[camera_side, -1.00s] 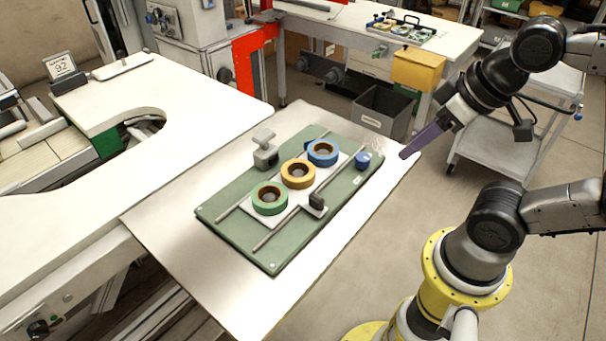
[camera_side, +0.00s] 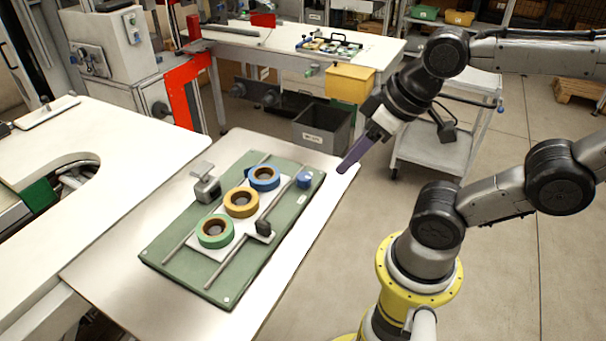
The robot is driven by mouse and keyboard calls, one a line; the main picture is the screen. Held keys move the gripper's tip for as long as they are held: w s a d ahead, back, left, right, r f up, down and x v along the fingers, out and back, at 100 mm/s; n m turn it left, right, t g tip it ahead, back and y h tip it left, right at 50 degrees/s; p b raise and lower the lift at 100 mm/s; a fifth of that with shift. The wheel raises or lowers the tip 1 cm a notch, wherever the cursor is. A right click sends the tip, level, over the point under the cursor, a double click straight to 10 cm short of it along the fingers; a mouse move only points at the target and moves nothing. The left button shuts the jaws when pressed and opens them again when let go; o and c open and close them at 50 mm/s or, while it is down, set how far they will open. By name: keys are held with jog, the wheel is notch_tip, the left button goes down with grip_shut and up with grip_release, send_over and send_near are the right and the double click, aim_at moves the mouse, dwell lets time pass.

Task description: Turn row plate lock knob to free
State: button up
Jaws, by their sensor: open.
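A white row plate (camera_side: 222,246) sits on two rails of a green board (camera_side: 172,243). It carries a green reel (camera_side: 203,238), a yellow reel (camera_side: 229,208) and a blue reel (camera_side: 251,183) in a slanted line. A black knob (camera_side: 263,227) stands on the plate's right-hand tab. A blue knob (camera_side: 304,179) stands near the board's far right corner. Neither knob's marking is readable. My gripper (camera_side: 343,170), with long purple fingers, hangs right of the blue knob, apart from it, over the table's right edge. It is open and empty; its fingers overlap in this view.
A grey clamp-like block (camera_side: 207,188) stands at the board's left edge. The white table (camera_side: 110,262) is clear around the board. A dark grey bin (camera_side: 322,128) and yellow box (camera_side: 350,83) are behind. A white cart (camera_side: 432,150) stands beyond my gripper.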

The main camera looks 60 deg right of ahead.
jog(key=shift+o, duration=1)
notch_tip(320, 180, up, 4)
jog(key=m+g, duration=0.6)
jog(key=m, duration=0.3)
send_over(304, 176)
notch_tip(304, 176, down, 13)
jog(key=shift+f, duration=0.1)
grip_shut()
